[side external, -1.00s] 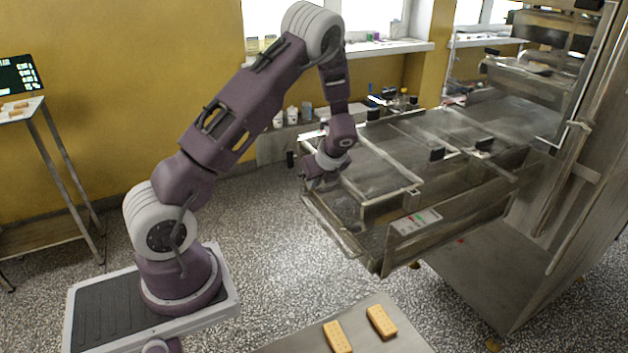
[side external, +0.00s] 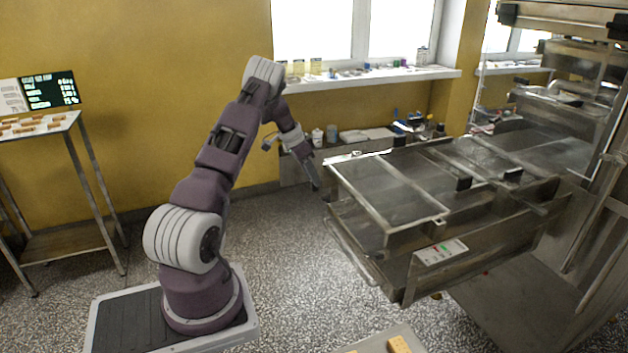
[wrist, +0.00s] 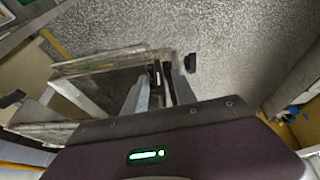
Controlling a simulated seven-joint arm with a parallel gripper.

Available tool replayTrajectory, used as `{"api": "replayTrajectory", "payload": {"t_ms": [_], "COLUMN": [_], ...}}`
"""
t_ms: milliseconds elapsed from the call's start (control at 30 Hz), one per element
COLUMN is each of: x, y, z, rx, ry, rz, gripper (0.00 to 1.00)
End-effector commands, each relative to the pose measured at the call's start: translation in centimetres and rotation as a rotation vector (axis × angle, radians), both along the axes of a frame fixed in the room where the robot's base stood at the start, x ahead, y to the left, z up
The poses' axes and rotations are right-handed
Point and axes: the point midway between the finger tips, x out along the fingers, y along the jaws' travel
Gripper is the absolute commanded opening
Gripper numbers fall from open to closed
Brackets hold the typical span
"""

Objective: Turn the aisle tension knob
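My gripper (side external: 314,182) points down beside the left end of the steel enrober machine (side external: 368,258) in the side external view. In the wrist view, two grey fingers of my gripper (wrist: 159,78) stand apart. A narrow dark piece (wrist: 156,74) shows between them; I cannot tell whether they touch it. A small black knob-like piece (wrist: 190,62) shows just right of the right finger, against the floor. I cannot tell which of these, if either, is the aisle tension knob. Black knob-like pieces (side external: 464,182) (side external: 512,175) also sit on top of the machine.
The mesh bed (side external: 378,190) and its metal side rails lie right of my gripper. A control panel (side external: 440,251) is on the machine's front side. A side table (side external: 45,127) stands at the far left. Speckled floor (side external: 285,260) is open between my base and the machine.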

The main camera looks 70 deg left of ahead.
Motion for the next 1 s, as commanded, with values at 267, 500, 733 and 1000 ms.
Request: {"api": "replayTrajectory", "payload": {"t_ms": [267, 500, 733, 1000], "x": [0.61, 0.58, 0.58, 0.75], "y": [-0.15, -0.15, -0.14, 0.31], "z": [-1.43, -1.41, -1.41, -1.53], "rx": [0.001, 0.001, -0.001, -0.154], "ry": [0.000, 0.001, 0.001, -0.006], "rz": [0.000, 0.000, 0.000, -0.001], "gripper": [0.33, 0.07, 0.00, 0.00]}}
